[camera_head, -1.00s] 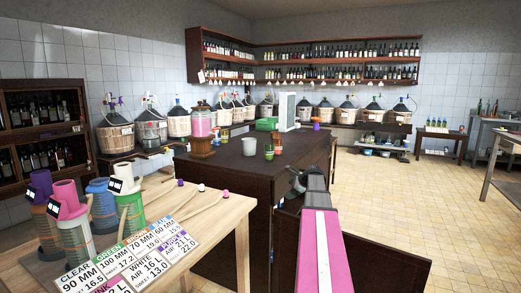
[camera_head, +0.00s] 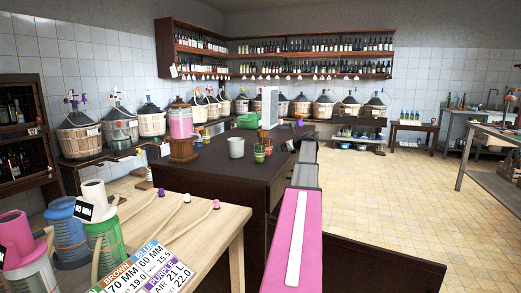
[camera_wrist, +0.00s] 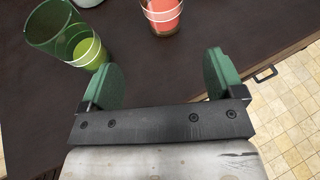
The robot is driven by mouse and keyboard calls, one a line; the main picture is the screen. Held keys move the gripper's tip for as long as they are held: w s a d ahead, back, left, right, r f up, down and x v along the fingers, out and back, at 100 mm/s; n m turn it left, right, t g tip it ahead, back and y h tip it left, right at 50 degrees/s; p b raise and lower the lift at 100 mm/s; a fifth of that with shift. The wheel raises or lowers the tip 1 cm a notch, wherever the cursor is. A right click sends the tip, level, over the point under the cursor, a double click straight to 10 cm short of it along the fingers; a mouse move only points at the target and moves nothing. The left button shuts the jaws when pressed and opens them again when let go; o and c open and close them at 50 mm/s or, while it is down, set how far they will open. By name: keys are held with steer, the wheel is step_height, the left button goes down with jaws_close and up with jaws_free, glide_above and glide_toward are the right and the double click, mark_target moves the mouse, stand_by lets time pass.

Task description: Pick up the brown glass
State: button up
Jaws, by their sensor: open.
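A glass with orange-red contents and a brownish base (camera_wrist: 162,17) stands on the dark counter at the top middle of the wrist view; it looks like the brown glass. In the head view it is small (camera_head: 268,146), behind a green glass (camera_head: 259,153). The green glass (camera_wrist: 65,35), with yellow-green contents, is at the upper left of the wrist view. My gripper (camera_wrist: 164,75) is open and empty, its green fingers apart over the counter. The orange-red glass lies ahead of the gap between them, not between them. Its top is cut off in the wrist view.
The dark counter (camera_head: 215,172) also holds a grey-white mug (camera_head: 236,147), a pink-filled jar (camera_head: 181,124) and a white panel (camera_head: 270,107). A wooden table (camera_head: 205,235) with cards and canisters is at the left front. Tiled floor (camera_head: 390,205) is open at right.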

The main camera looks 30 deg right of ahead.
mark_target(271, 148)
steer(key=x, duration=0.5)
steer(key=shift+w, duration=0.4)
steer(key=shift+w+d+r+x, duration=0.1)
steer(key=shift+r+x, duration=0.05)
steer(key=shift+x, duration=0.7)
steer(key=shift+w+d+r+x, duration=0.1)
steer(key=shift+r+x, duration=0.05)
steer(key=shift+x, duration=0.75)
steer(key=shift+w+r+x, duration=0.1)
steer(key=shift+r+x, duration=0.05)
steer(key=shift+x, duration=0.7)
steer(key=shift+s, duration=0.1)
steer(key=c, duration=1.1)
steer(key=shift+r, duration=0.1)
steer(key=shift+c, duration=0.2)
steer(key=shift+r, duration=1.45)
steer(key=s+a+r, duration=0.2)
steer(key=a+r, duration=0.5)
steer(key=a, duration=0.4)
steer(key=shift+r, duration=0.4)
steer(key=shift+s+a, duration=0.1)
steer(key=shift+a, duration=0.1)
